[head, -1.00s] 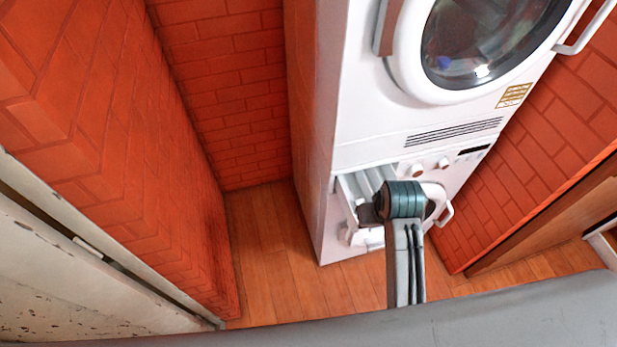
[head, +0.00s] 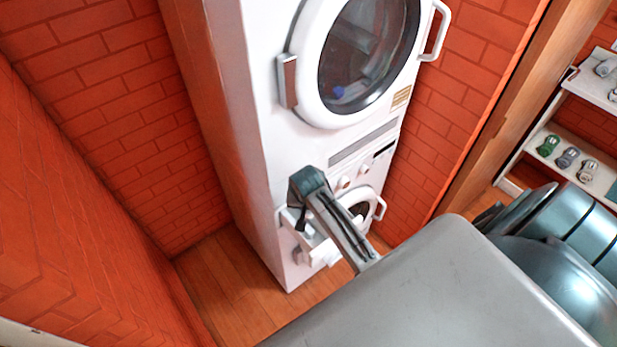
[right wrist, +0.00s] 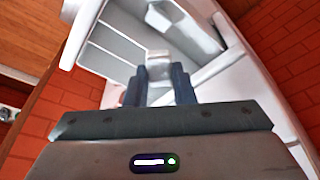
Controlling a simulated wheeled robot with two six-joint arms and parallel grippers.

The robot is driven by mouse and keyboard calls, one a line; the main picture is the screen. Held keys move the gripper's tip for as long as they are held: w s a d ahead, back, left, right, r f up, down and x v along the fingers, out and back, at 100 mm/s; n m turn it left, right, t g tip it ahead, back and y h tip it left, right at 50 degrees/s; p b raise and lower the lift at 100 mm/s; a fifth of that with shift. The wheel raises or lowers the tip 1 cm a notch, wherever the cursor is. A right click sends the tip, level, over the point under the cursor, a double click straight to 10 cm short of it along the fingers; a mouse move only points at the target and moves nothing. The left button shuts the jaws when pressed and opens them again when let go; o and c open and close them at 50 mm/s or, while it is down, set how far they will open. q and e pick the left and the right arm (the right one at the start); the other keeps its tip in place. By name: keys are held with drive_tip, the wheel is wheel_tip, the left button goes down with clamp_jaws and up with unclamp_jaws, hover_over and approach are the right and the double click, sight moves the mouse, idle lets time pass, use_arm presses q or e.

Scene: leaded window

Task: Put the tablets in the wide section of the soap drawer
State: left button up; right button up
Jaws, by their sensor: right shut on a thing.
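The white soap drawer (head: 318,248) is pulled out from the lower white machine. In the right wrist view, its divided inside (right wrist: 112,48) shows pale compartments. My right gripper (right wrist: 160,82) points down at the drawer, its two blue fingers shut on a small pale block, which looks like a tablet (right wrist: 158,66). The block appears over or in the drawer; its exact height is unclear. In the head view my right gripper (head: 301,218) is at the drawer, and its wrist hides part of it. Other tablets cannot be made out. My left gripper is out of view.
Above the drawer's machine is another with a round glass door (head: 365,55). A lower round door (head: 360,208) is beside the drawer. Brick walls stand on both sides. A white shelf (head: 590,172) with several small jars stands at the far right. Wooden floor (head: 225,275) is clear at left.

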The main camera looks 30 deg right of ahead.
drive_tip(key=shift+f, duration=2.5)
drive_tip(key=o, duration=1)
drive_tip(key=shift+o, duration=0.2)
drive_tip(key=shift+r, duration=0.1)
drive_tip(key=b+v, duration=0.2)
drive_tip(key=v, duration=0.8)
drive_tip(key=shift+s+r+b, duration=0.2)
drive_tip(key=shift+r+b, duration=0.1)
drive_tip(key=shift+b, duration=0.1)
drive_tip(key=shift+a, duration=0.1)
